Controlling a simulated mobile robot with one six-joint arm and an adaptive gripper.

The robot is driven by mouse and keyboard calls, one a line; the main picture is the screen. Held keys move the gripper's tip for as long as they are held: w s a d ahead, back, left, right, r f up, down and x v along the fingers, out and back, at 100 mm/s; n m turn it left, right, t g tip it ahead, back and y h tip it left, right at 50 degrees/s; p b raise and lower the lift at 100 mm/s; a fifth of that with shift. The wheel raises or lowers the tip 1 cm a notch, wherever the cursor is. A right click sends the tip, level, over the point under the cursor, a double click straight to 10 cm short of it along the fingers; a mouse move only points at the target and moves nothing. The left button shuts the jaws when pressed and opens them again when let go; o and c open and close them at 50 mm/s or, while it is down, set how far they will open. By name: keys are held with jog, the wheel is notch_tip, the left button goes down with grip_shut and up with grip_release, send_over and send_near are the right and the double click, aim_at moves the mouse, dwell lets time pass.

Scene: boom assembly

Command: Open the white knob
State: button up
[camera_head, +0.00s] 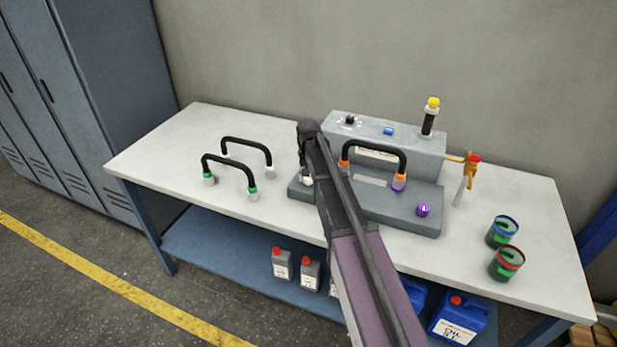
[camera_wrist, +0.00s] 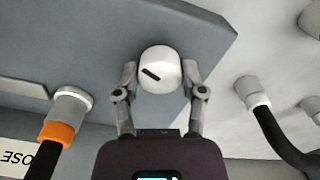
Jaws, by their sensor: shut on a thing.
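The white knob (camera_wrist: 160,70) shows in the wrist view as a round white cap with a dark slanted mark. It sits on the left end of the grey device base (camera_head: 400,215). My gripper (camera_wrist: 160,88) has one finger on each side of the knob and is shut on it. In the head view my gripper (camera_head: 307,178) is over the left end of the base, and my arm hides most of the knob there.
A black hose with orange collars (camera_head: 375,147) arches over the base right of my gripper. A purple knob (camera_head: 423,210) sits at the base's right end. Two black hoses (camera_head: 228,160) stand on the table at left. Two cans (camera_head: 502,231) stand at right.

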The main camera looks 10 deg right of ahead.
jog(key=shift+n, duration=1.5)
jog(key=o, duration=1.2)
jog(key=shift+c, duration=0.2)
jog(key=shift+m, duration=0.4)
